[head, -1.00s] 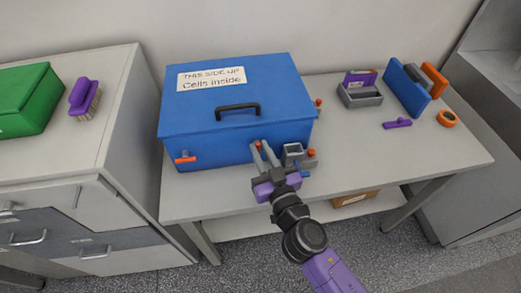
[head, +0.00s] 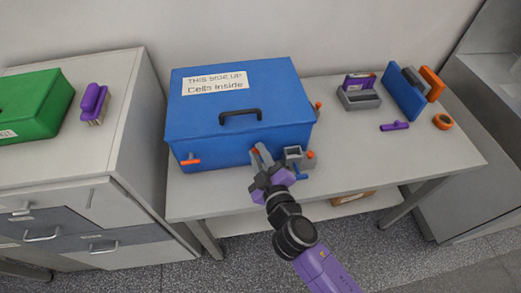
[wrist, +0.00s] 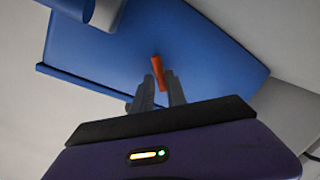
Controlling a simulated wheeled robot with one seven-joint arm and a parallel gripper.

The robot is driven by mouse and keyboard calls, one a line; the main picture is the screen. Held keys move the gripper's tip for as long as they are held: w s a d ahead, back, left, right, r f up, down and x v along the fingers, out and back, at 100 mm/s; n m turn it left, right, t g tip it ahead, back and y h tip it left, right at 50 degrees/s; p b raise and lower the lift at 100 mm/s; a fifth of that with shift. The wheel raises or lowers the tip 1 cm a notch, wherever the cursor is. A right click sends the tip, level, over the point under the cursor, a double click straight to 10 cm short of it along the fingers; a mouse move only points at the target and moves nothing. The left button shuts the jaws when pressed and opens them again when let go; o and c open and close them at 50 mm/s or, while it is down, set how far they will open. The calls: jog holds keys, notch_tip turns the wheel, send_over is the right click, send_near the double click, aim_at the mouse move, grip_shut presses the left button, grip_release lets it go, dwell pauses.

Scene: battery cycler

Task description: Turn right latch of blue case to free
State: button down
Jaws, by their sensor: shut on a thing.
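The blue case (head: 240,105) stands closed on the table, with a label and a black handle on its lid. Its left latch (head: 189,161) is an orange bar lying level on the front face. The right latch (wrist: 157,72) is an orange bar in the wrist view, between my gripper's fingertips (wrist: 164,82). In the head view my gripper (head: 260,152) is at the right part of the case front and mostly hides that latch. The fingers are closed on the latch, whose exact turn I cannot tell from the head view.
A small grey holder (head: 293,155) with an orange knob stands just right of my gripper. A grey box (head: 359,98), a blue panel (head: 404,92), a purple tool (head: 394,126) and an orange ring (head: 443,121) lie farther right. The table front right is clear.

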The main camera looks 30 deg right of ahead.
jog(key=n, duration=0.3)
jog(key=a+n+g+p, duration=0.1)
jog(key=shift+a+f+n+h, duration=0.1)
jog(key=shift+f+n+h, duration=0.25)
jog(key=shift+n+h, duration=0.05)
jog(key=shift+f+n+h+p, duration=0.2)
jog(key=shift+n+h, duration=0.05)
jog(key=shift+n, duration=0.65)
jog(key=shift+f+n+h+p, duration=0.15)
jog(key=shift+n+h+p, duration=0.1)
jog(key=shift+n, duration=0.65)
jog(key=shift+f+g, duration=0.1)
jog(key=shift+g, duration=0.2)
jog(key=c, duration=1.6)
grip_release()
jog(key=shift+o, duration=0.6)
jog(key=shift+r, duration=0.2)
jog(key=b+v, duration=0.1)
jog(key=v, duration=0.6)
jog(key=shift+s+b, duration=0.35)
